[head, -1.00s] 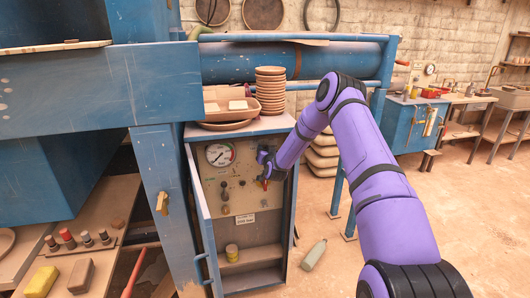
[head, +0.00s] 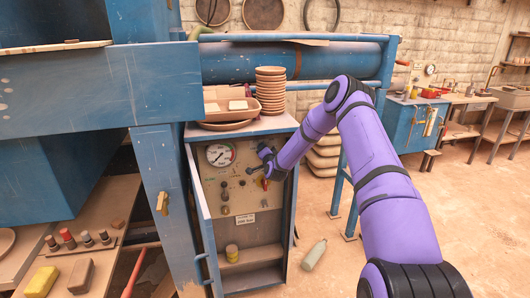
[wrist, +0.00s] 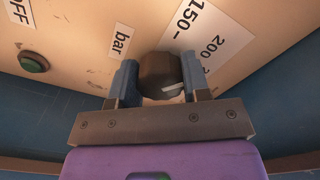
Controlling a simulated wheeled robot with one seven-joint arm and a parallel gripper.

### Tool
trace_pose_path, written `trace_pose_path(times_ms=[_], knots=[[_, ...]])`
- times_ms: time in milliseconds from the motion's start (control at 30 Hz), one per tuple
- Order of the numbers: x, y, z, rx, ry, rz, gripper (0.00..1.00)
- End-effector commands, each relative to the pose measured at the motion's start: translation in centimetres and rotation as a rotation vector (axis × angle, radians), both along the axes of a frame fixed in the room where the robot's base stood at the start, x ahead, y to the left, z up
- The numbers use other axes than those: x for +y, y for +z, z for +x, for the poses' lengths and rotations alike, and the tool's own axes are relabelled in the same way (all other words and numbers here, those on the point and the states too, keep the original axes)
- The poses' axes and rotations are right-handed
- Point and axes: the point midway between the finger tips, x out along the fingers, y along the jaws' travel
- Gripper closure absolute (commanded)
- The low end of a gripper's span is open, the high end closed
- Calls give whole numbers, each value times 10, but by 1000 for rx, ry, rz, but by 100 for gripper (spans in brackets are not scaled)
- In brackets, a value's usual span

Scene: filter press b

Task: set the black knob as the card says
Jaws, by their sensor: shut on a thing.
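The black knob (wrist: 159,73) sits between my gripper's two fingers in the wrist view, with a pale pointer mark (wrist: 172,90) at its lower right. My gripper (wrist: 160,84) is shut on the knob. Beside it the printed scale shows "150" (wrist: 195,18) and "200" (wrist: 212,45), with a "bar" label (wrist: 120,42) to the left. In the head view my gripper (head: 263,163) is at the panel's upper right and hides the knob. The white card (head: 245,219) is on the panel below; its small print is hard to read.
A pressure gauge (head: 220,154) is at the panel's upper left. A green button (wrist: 33,62) lies left of the knob in the wrist view. The open cabinet door (head: 205,225) stands at the left. A bottle (head: 314,255) lies on the floor at right.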

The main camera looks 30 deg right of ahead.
Motion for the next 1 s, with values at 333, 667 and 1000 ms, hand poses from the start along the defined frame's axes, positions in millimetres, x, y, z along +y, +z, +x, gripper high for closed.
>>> trace_pose_path(times_ms=[333, 667, 1000], knots=[[0, -1, 0, -31, 1, 115, 80], [0, -1, 0, -35, 1, 128, 80], [0, -1, 0, -35, 0, 127, 31]])
